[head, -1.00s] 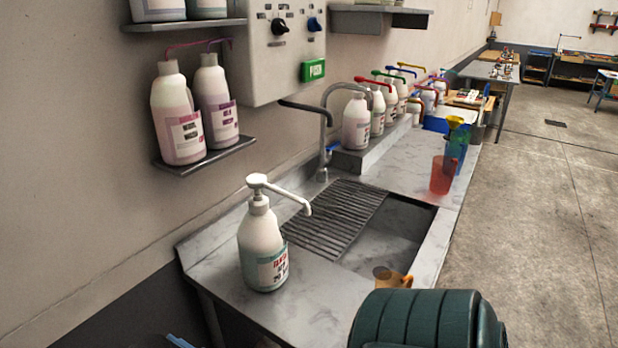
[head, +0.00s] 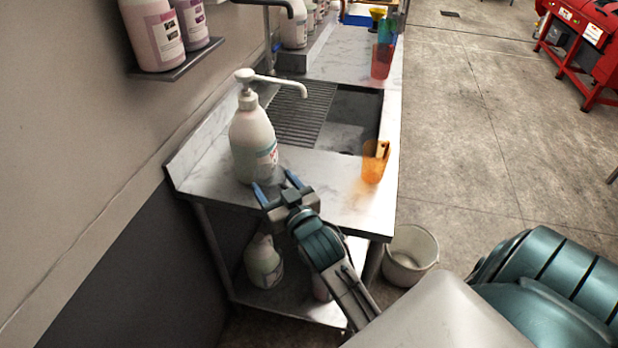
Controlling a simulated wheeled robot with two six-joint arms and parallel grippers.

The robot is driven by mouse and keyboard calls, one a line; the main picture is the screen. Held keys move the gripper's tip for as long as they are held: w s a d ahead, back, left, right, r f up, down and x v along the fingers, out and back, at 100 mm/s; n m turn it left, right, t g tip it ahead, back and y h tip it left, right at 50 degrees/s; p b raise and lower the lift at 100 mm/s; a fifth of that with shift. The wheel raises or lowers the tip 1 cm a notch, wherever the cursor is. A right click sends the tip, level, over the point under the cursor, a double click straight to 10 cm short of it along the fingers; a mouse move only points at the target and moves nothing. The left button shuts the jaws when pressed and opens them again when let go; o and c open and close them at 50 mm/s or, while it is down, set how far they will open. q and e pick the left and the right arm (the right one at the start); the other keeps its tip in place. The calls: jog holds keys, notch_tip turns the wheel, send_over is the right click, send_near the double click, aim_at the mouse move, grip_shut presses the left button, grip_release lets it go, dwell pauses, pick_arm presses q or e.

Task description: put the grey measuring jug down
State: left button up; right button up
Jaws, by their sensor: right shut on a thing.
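My right gripper (head: 275,186) is at the near edge of the marble-topped counter (head: 335,205), low in front of the white pump bottle (head: 252,140). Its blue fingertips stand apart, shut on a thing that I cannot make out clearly. I cannot pick out the grey measuring jug's outline; the gripper's grey parts blend together there. An orange jug (head: 375,162) stands on the counter to the right of the gripper, beside the sink. My left gripper is not in view.
The sink (head: 352,125) with its ribbed drainer (head: 298,112) lies behind. A red jug (head: 381,62) stands farther back. Under the counter, a bottle (head: 263,262) stands on a shelf; a white bucket (head: 410,255) is on the floor. Counter between pump bottle and orange jug is clear.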

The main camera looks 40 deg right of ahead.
jog(key=w+d+r+m+g+h, duration=0.1)
jog(key=w+d+r+m+h, duration=0.1)
jog(key=d+r+h, duration=0.3)
jog(key=w+d+r+m+g+h, duration=0.1)
jog(key=w+d+r+m+h, duration=0.15)
jog(key=d, duration=0.45)
jog(key=shift+y, duration=0.45)
jog(key=f, duration=0.9)
jog(key=shift+s+f, duration=0.25)
jog(key=shift+f, duration=0.2)
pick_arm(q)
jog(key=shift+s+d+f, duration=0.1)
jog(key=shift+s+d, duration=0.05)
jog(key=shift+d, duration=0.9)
pick_arm(e)
jog(key=o, duration=1)
jog(key=shift+r, duration=0.1)
